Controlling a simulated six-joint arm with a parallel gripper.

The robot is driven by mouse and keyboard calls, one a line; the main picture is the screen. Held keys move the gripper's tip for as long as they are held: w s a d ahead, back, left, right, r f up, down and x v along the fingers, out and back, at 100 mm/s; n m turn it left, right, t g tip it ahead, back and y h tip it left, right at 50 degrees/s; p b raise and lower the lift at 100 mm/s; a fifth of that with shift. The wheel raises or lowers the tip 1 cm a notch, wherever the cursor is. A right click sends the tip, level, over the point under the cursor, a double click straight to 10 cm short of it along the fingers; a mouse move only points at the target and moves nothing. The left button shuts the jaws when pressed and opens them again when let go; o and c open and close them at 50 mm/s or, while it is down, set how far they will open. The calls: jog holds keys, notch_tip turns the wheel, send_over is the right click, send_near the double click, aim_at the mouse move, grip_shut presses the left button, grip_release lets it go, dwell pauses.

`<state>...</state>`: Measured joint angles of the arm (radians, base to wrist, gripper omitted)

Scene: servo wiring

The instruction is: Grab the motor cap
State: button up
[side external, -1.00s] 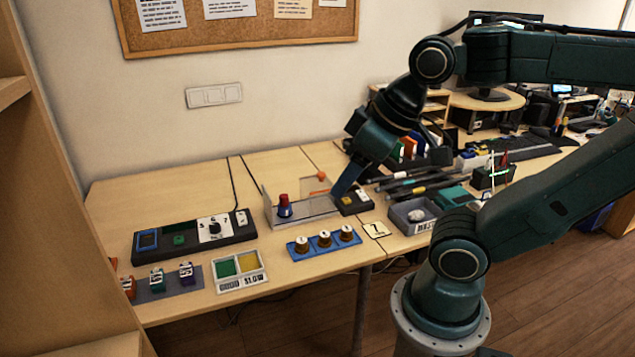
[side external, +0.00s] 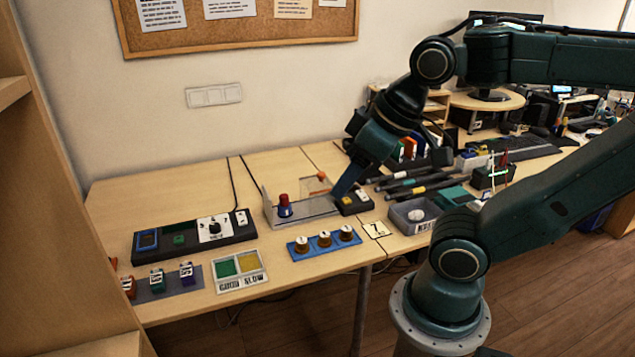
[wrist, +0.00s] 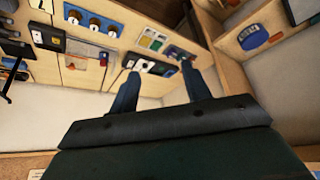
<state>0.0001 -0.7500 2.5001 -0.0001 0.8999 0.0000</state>
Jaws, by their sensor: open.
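No part is plainly marked as a motor cap. Several brass-coloured round caps (side external: 325,240) with white numbered tops stand in a row on a blue tray (side external: 352,248); they also show at the upper left of the wrist view (wrist: 95,23). A red-and-blue knob-like piece (side external: 285,206) stands upright at the left end of a grey fixture (side external: 312,214). My gripper's two fingers (wrist: 159,82) are apart with nothing between them in the wrist view. In the side view, my gripper (side external: 343,189) hangs over the fixture's right end, behind the caps and apart from them.
A black control box (side external: 195,236) lies left of the fixture. A green-and-yellow tray (side external: 239,271) and several small coloured servos (side external: 157,280) lie at the front left. A grey bin (side external: 412,215) and pens (side external: 410,183) lie to the right. The back left of the table is clear.

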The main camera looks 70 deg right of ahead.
jog(key=shift+o, duration=0.4)
dwell(0.3)
jog(key=m+g+y, duration=0.1)
jog(key=m, duration=3.3)
send_over(286, 196)
jog(key=s+d, duration=0.1)
jog(key=s, duration=0.4)
notch_tip(286, 196, down, 19)
jog(key=shift+x, duration=4.4)
jog(key=shift+d+f, duration=0.1)
jog(key=shift+f, duration=0.1)
